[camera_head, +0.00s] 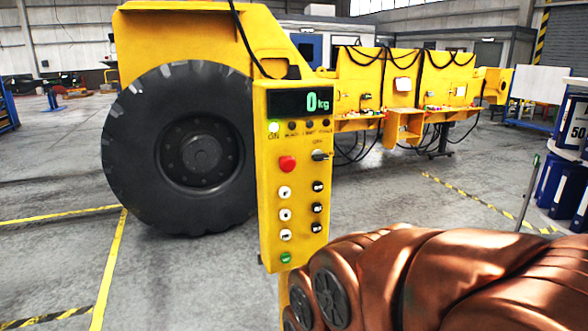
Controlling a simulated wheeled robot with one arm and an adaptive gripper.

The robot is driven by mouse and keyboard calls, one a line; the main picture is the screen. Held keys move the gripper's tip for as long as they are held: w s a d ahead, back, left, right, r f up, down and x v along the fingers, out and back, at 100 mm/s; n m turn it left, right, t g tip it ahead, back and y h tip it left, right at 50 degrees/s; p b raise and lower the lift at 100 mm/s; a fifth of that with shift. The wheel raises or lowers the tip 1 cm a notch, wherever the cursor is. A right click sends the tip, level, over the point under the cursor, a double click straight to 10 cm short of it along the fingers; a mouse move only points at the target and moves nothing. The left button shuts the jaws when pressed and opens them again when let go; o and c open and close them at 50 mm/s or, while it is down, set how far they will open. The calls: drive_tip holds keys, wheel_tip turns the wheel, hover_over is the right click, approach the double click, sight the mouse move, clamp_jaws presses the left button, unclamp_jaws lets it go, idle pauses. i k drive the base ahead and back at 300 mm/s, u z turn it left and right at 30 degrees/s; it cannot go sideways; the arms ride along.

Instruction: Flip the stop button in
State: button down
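The red stop button (287,163) sits on the left side of a yellow control panel (268,212), below the display. The panel stands upright, with the button facing me; I cannot tell from here whether it is pressed in or out. My gripper is not in view. A large copper-coloured body, which looks like part of my arm, fills the lower right and covers the panel's lower right corner. Nothing is seen touching the button.
The panel also has a display (301,102) reading 0 kg, a rotary switch (319,155), several white and black buttons and a green button (285,258). A yellow machine with a big black tyre (180,145) stands behind.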

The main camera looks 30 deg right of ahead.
sight(288, 164)
drive_tip(key=z, duration=2.5)
drive_tip(key=k, duration=1.3)
drive_tip(key=u, duration=1.9)
drive_tip(key=i, duration=0.5)
